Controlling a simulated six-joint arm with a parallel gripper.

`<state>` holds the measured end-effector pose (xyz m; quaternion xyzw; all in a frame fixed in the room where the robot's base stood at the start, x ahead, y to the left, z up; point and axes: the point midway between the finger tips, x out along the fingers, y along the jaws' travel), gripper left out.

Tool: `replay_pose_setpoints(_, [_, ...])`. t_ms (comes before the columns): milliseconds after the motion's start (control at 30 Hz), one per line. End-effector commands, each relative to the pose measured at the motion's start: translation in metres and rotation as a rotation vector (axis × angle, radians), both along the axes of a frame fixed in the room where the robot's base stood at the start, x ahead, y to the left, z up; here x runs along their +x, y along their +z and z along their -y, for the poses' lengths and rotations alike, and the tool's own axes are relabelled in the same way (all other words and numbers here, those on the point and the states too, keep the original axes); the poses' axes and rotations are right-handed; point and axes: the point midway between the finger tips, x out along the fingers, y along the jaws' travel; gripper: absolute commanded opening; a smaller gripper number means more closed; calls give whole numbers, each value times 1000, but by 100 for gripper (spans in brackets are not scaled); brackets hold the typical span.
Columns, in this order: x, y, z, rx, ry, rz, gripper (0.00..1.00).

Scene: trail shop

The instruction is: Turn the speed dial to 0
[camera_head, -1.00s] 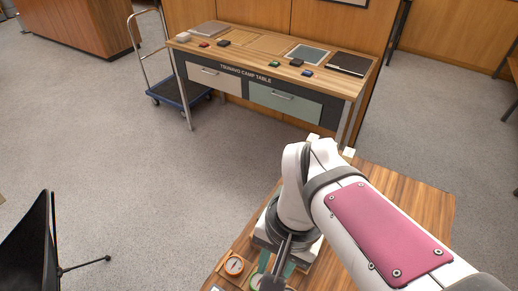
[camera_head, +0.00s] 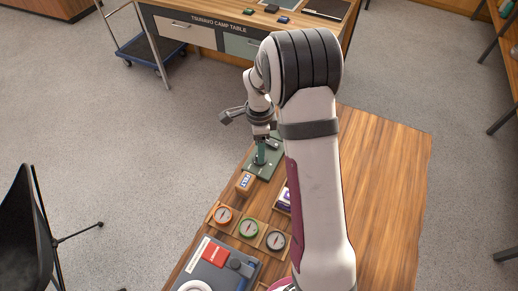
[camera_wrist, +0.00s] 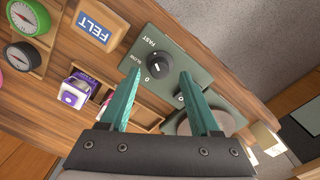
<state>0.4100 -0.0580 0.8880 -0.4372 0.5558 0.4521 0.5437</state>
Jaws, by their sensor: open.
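The speed dial (camera_wrist: 161,65) is a round black knob on a dark green machine plate (camera_wrist: 188,60), with FAST, SLOW and 0 printed beside it in the wrist view. A small light mark shows on the knob, but I cannot tell for certain which label it points to. My gripper (camera_wrist: 160,75) has two teal fingers, spread apart and empty. In the wrist view the fingertips lie on either side of the dial, and I cannot tell if they touch it. In the head view the plate (camera_head: 256,171) lies at the table's far end under my gripper (camera_head: 260,160), which hides the dial.
A FELT block (camera_wrist: 97,26) lies beside the plate. Three compasses sit in a wooden holder, including the orange one (camera_head: 223,215). A purple-and-white box (camera_wrist: 76,92) stands in a wooden tray. The wooden table's right side (camera_head: 385,180) is clear. A drawer table (camera_head: 215,35) stands beyond.

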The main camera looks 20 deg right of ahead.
Motion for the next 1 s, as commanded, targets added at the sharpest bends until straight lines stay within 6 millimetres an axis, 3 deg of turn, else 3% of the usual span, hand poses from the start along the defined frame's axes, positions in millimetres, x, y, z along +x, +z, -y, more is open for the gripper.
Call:
replay_pose_setpoints(200, [-1,-24,0,0,0,-1,63])
replay_pose_setpoints(500, [-1,-26,0,0,0,0,63])
replay_pose_setpoints(833, [-1,-26,0,0,1,0,4])
replay_pose_setpoints(867, [-1,-26,0,0,1,0,0])
replay_pose_setpoints(1000, [-1,-26,0,0,1,0,0])
